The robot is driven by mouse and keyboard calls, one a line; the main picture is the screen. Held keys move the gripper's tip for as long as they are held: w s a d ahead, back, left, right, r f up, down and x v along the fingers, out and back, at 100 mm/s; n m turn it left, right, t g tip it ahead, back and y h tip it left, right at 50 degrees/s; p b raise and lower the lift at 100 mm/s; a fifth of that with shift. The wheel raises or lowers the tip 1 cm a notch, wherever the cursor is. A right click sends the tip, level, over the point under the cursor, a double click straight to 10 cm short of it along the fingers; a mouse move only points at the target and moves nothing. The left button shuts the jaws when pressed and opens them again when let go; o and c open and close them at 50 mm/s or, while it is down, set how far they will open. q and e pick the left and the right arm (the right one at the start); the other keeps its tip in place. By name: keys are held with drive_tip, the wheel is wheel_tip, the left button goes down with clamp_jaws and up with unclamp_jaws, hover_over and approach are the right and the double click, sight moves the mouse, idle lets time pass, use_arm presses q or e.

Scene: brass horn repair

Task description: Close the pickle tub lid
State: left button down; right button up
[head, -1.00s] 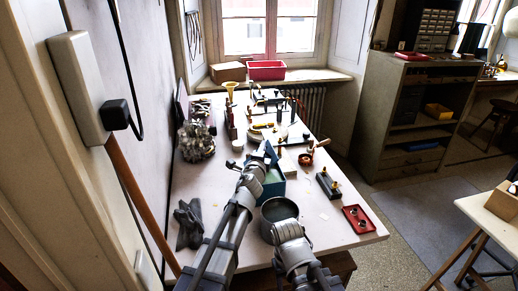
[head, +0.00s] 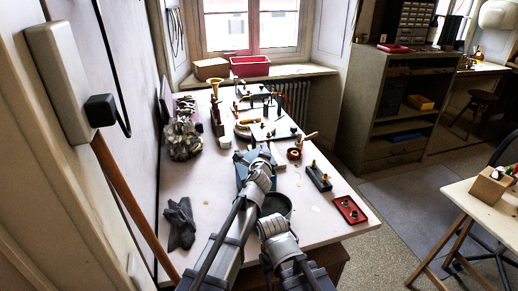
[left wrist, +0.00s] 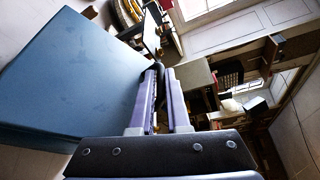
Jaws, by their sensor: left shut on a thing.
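The blue pickle tub (head: 241,181) stands on the bench, mostly hidden behind my left arm in the head view. Its blue lid (head: 242,160) shows just left of my left gripper (head: 259,154). In the left wrist view, a broad flat blue panel, which looks like the lid (left wrist: 70,75), fills the left side. The left gripper's fingers (left wrist: 160,72) are close together at the panel's right edge, shut on it. How far the lid stands open is hidden.
A dark block with pegs (head: 319,178) and a red tray (head: 350,210) lie farther right. A grey cloth or glove (head: 180,222) lies left. Tools crowd the back of the white bench (head: 205,195).

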use_arm(q)
drive_tip(key=shift+w+d+f+m+b, duration=0.1)
drive_tip(key=shift+d+f+m+b, duration=0.4)
drive_tip(key=shift+d+f, duration=0.35)
drive_tip(key=shift+w+d+f+b, duration=0.1)
drive_tip(key=shift+d+f+b, duration=0.05)
drive_tip(key=shift+f+b, duration=0.35)
drive_tip(key=shift+d+f+b, duration=0.15)
drive_tip(key=shift+f+b, duration=0.35)
drive_tip(key=c, duration=1.2)
unclamp_jaws()
drive_tip(key=shift+d+f, duration=0.1)
